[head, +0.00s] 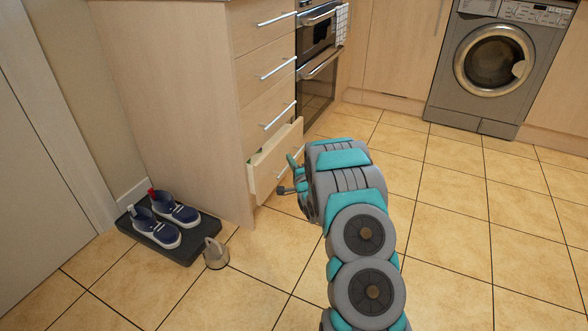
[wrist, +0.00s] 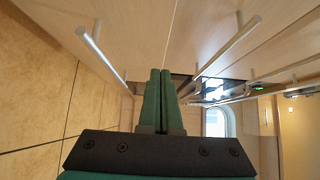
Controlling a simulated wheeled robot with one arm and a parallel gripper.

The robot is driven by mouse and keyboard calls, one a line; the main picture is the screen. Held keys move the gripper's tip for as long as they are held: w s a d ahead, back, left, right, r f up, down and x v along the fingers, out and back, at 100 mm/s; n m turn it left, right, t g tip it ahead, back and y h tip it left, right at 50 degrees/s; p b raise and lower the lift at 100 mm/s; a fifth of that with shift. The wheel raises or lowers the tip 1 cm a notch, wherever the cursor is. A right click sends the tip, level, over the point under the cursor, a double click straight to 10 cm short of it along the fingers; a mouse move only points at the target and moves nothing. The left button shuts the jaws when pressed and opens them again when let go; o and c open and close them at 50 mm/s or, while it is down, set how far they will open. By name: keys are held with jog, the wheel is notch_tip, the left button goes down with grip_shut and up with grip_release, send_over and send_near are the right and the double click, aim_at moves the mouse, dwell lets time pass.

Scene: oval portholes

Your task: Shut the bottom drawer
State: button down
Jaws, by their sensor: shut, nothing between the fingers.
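The bottom drawer (head: 264,172) of the wooden cabinet is partly open in the head view, its front standing out from the drawers above. Its silver bar handle (head: 289,163) is partly hidden by my arm. In the wrist view, a bar handle (wrist: 100,52) lies left of my gripper. My gripper (wrist: 160,72) is shut and empty, its green fingers together and pointing toward the pale wooden fronts. In the head view my gripper (head: 291,162) is close to the drawer front, partly hidden by my wrist. I cannot tell whether it touches.
An oven (head: 318,70) and a washing machine (head: 490,65) stand behind. The tiled floor to the right is clear.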

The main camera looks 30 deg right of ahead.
aim_at(267, 151)
jog(key=w, duration=0.1)
jog(key=w+a, duration=0.1)
jog(key=w, duration=0.1)
jog(key=w+a, duration=0.1)
jog(key=shift+w+f+b, duration=0.15)
jog(key=shift+w+b, duration=0.15)
jog(key=shift+w, duration=0.05)
jog(key=shift+w+a, duration=0.1)
jog(key=shift+w, duration=0.05)
jog(key=shift+w+a+p, duration=0.5)
jog(key=shift+w+a, duration=0.3)
jog(key=shift+w, duration=0.25)
jog(key=shift+w+a+p, duration=0.45)
jog(key=shift+w+a, duration=0.3)
jog(key=shift+w, duration=0.25)
jog(key=shift+a+r, duration=0.1)
jog(key=shift+r, duration=0.1)
